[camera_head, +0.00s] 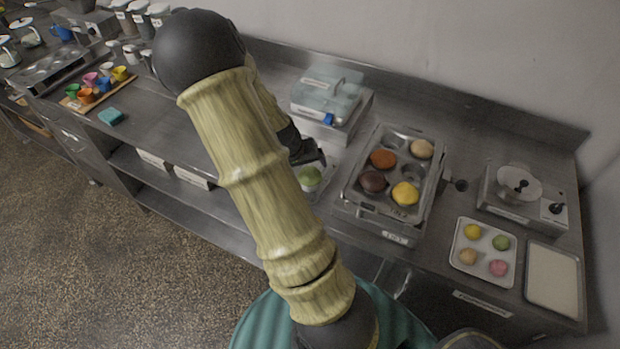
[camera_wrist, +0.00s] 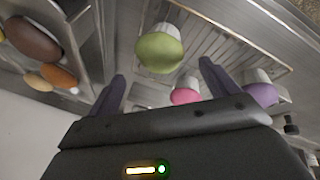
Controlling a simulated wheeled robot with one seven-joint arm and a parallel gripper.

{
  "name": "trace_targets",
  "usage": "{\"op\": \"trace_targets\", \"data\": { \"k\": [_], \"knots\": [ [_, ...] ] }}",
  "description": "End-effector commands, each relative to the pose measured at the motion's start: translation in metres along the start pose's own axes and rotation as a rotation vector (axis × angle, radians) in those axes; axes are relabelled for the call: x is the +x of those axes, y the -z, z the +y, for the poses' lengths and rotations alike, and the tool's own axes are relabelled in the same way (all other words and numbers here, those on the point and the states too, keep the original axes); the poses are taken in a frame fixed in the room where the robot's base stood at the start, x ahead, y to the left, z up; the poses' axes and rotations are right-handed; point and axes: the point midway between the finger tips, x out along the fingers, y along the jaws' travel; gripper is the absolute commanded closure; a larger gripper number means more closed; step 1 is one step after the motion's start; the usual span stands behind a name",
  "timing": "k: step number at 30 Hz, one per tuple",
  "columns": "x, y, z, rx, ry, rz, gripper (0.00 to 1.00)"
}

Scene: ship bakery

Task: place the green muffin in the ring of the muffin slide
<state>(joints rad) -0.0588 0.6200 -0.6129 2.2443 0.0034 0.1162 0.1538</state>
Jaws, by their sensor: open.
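The green muffin (camera_wrist: 160,48) has a pale paper cup and stands on a slatted metal surface in the wrist view. In the head view the green muffin (camera_head: 310,177) shows just below my gripper (camera_head: 308,155), left of the muffin tin. My gripper (camera_wrist: 162,72) is open and empty, its two dark fingers apart, with the muffin ahead of the gap between them. A pink muffin (camera_wrist: 185,92) and a purple muffin (camera_wrist: 260,94) are near it. I cannot clearly make out the ring of the muffin slide; my arm hides part of the counter.
A metal tin (camera_head: 348,197) holds several muffins right of my gripper. A clear-lidded box (camera_head: 328,92) stands behind. At right are a device with a round top (camera_head: 520,182), a tray of small coloured rounds (camera_head: 484,250) and a pale tray (camera_head: 553,280).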

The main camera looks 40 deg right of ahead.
Motion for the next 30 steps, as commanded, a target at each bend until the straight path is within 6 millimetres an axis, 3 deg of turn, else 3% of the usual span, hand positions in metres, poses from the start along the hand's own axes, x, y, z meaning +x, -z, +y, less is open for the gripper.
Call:
{"op": "trace_targets", "data": {
  "k": [5,16,30],
  "knots": [
    [0.006,-0.002,0.000,0.000,-0.001,-0.003,0.14],
    [0.048,-0.009,-0.001,0.000,-0.001,-0.002,0.14],
    [0.052,-0.009,-0.001,0.000,0.000,-0.001,0.14]
  ]
}}
